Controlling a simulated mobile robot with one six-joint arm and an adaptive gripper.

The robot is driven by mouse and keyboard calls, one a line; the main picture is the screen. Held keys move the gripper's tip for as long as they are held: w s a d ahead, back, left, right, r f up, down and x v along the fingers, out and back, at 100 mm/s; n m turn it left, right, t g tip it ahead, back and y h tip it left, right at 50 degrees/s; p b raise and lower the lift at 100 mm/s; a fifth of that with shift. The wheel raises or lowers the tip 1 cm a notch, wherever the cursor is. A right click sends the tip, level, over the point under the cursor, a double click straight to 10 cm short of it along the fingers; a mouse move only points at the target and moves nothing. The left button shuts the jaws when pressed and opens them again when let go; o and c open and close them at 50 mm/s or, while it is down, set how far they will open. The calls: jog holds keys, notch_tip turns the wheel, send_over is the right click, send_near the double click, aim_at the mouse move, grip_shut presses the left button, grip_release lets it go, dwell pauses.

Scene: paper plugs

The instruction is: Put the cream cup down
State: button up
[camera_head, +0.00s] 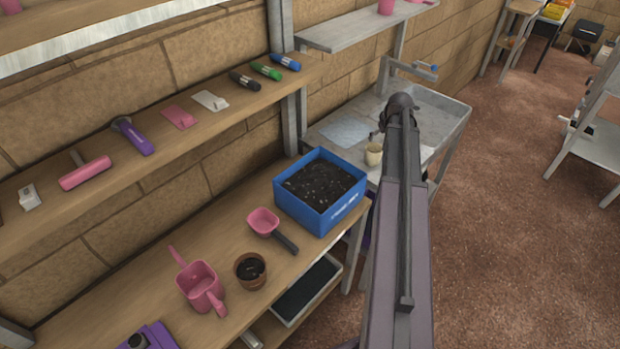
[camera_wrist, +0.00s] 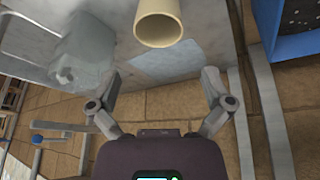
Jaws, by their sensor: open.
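The cream cup (camera_head: 373,155) stands on the grey metal sink bench (camera_head: 455,110), near its front left and beside a pale blue sheet (camera_head: 345,132). In the wrist view the cup (camera_wrist: 158,22) is at the top centre, with its open mouth towards the camera. My gripper (camera_wrist: 160,78) is open, its two fingers spread wide. The cup lies beyond the fingertips, and nothing is between them. In the head view my arm hides most of the gripper and part of the bench.
A blue box of dark soil (camera_head: 320,190) stands on the wooden bench close to the sink bench. A pink scoop (camera_head: 264,222), a brown pot (camera_head: 250,270) and a pink watering can (camera_head: 200,290) are further left. A tap (camera_head: 425,72) rises behind the sink.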

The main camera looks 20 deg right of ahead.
jog(key=s+a+g, duration=0.1)
jog(key=s+a, duration=0.3)
jog(key=a, duration=1)
jog(key=s+a+f+n+g, duration=0.1)
jog(key=s+a, duration=0.3)
jog(key=a, duration=1)
jog(key=s+a+g+y, duration=0.1)
jog(key=s+a, duration=0.3)
jog(key=a, duration=1.1)
jog(key=shift+s+f+g, duration=0.2)
jog(key=shift+s+g, duration=0.1)
jog(key=shift+g, duration=0.4)
jog(key=c, duration=0.5)
jog(key=shift+c, duration=0.5)
